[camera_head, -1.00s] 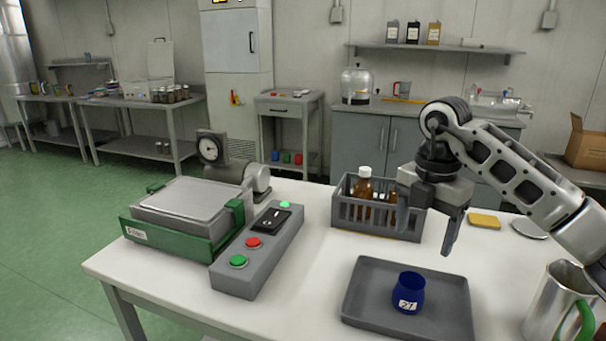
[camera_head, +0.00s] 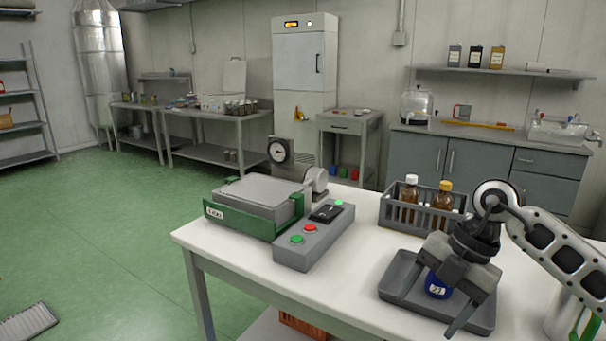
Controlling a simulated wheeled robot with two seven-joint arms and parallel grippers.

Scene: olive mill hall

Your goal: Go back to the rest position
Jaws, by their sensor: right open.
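My right gripper (camera_head: 440,306) is at the right of the camera_head view, its arm coming in from the right edge. It is open, with its fingers pointing down in front of the grey tray (camera_head: 400,277). The blue cup (camera_head: 437,285) with a white label stands in the tray and shows between the gripper's parts; part of it is hidden. I cannot tell from this view how far the fingers are from the cup. My left gripper does not show.
The white table (camera_head: 345,284) holds a green-sided device (camera_head: 256,205), a button box (camera_head: 313,240) and a grey basket (camera_head: 398,222) with brown bottles. A metal jug (camera_head: 566,312) stands at the right. Green floor (camera_head: 110,235) lies open to the left.

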